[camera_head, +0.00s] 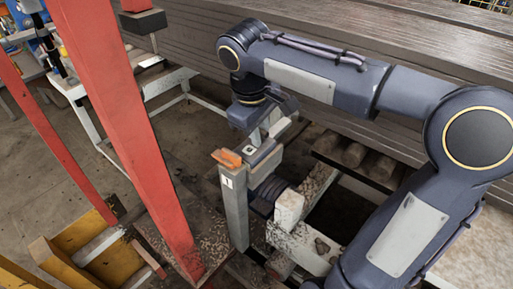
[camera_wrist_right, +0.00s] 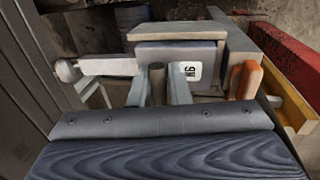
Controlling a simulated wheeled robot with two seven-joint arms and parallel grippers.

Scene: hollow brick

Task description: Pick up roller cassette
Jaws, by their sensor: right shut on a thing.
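My right gripper (camera_head: 264,133) comes down from above in the head view. It is shut on what looks like the roller cassette (camera_head: 264,153), a grey block with a small white label. In the right wrist view, the two fingers (camera_wrist_right: 158,88) stand on either side of a dark upright peg, in front of the cassette's grey face (camera_wrist_right: 180,53). The cassette sits at the top of a grey post (camera_head: 235,210) marked with a label, beside an orange piece (camera_head: 227,158). I cannot tell whether it rests there or is lifted clear. My left gripper is not in view.
A red upright (camera_head: 135,130) stands close on the left. A dark ribbed cylinder (camera_head: 270,190) and a pale worn beam (camera_head: 300,245) lie just below the gripper. Dark stacked boards (camera_head: 400,40) fill the back. Open floor (camera_head: 190,125) shows left of the post.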

